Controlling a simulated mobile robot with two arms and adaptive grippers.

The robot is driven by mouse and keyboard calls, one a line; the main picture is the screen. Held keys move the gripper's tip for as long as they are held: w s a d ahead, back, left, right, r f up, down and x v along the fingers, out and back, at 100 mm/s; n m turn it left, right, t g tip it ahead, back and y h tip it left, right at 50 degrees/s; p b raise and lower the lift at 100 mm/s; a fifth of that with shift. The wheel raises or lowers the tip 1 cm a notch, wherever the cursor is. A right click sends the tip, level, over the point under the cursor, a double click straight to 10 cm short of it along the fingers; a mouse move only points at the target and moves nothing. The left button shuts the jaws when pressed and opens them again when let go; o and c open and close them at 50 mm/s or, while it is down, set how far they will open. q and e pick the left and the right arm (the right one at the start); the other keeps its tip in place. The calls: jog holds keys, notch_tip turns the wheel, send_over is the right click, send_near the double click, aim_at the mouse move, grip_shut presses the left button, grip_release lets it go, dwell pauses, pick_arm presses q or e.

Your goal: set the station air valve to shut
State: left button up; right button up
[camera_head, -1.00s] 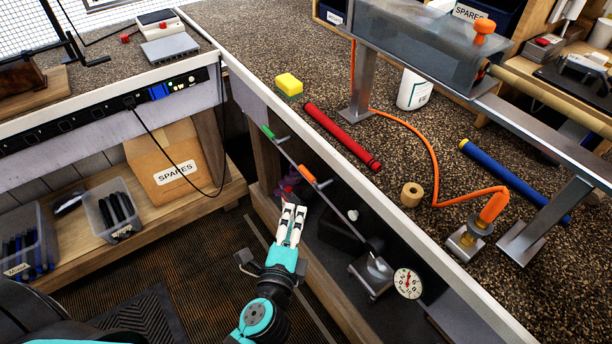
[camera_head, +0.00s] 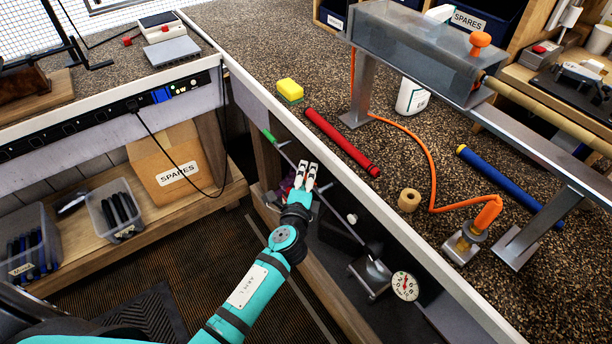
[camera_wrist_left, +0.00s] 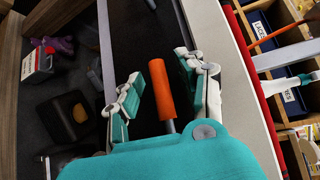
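In the left wrist view an orange handle (camera_wrist_left: 160,92) on a thin metal stem stands between the two fingers of my left gripper (camera_wrist_left: 158,68). The fingers are apart, with gaps on both sides of the handle. In the head view this gripper (camera_head: 307,172) is at the bench's front edge and covers the handle. A metal rod with a green end (camera_head: 268,135) runs along below the edge, near a round dial gauge (camera_head: 404,286). No label on the handle is readable. My right gripper is not in view.
The bench edge (camera_head: 361,203) runs close beside the left gripper. On the bench lie a red grip (camera_head: 340,140), a blue grip (camera_head: 505,185), a yellow sponge (camera_head: 290,88), a tape roll (camera_head: 409,197) and an orange hose (camera_head: 428,150). Shelf space below the bench is dark.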

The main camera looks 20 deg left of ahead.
pick_arm(q)
jog(key=shift+c, duration=0.5)
grip_shut()
